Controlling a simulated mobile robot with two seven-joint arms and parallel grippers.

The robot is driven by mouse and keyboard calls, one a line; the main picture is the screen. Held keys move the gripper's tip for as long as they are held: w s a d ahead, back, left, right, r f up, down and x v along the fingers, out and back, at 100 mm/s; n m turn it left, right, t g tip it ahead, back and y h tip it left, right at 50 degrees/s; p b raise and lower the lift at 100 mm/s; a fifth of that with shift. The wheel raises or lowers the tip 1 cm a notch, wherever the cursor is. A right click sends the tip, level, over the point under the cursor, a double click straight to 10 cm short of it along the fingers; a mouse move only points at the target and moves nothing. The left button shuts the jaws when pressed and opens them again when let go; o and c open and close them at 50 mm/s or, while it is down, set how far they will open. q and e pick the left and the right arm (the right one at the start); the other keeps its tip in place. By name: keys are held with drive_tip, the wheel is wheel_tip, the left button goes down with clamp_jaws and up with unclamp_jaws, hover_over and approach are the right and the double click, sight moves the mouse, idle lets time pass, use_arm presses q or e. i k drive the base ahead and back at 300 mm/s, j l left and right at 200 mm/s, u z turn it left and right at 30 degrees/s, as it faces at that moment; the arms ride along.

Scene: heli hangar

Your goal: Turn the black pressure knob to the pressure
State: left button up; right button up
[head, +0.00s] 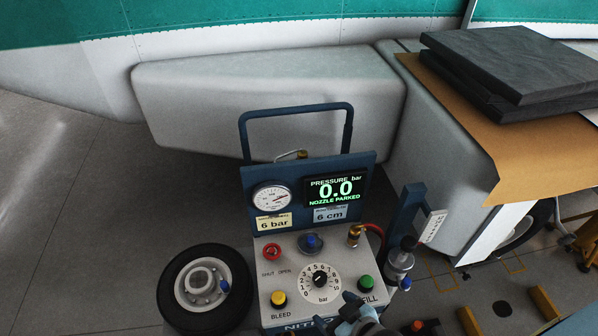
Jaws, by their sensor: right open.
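The black pressure knob (320,280) sits at the centre of a white dial marked 0 to 10 bar on the grey top panel of the nitrogen cart (262,308). Its exact setting is too small to read. The display (335,190) reads pressure 0.0 bar and "NOZZLE PARKED". A yellow label (274,222) says 6 bar, and a pale label (330,214) says 6 cm. My right gripper (337,309) is open at the bottom of the view, just below and right of the knob, apparently not touching it. My left gripper is out of view.
Around the knob are a red valve (272,251), a blue knob (311,243), a yellow BLEED button (278,298) and a green FILL button (366,283). A round gauge (272,197) is above. A wheel (203,287) is left; a nozzle (399,262) stands right.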

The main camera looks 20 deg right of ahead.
sight(320, 278)
drive_tip(key=z, duration=0.85)
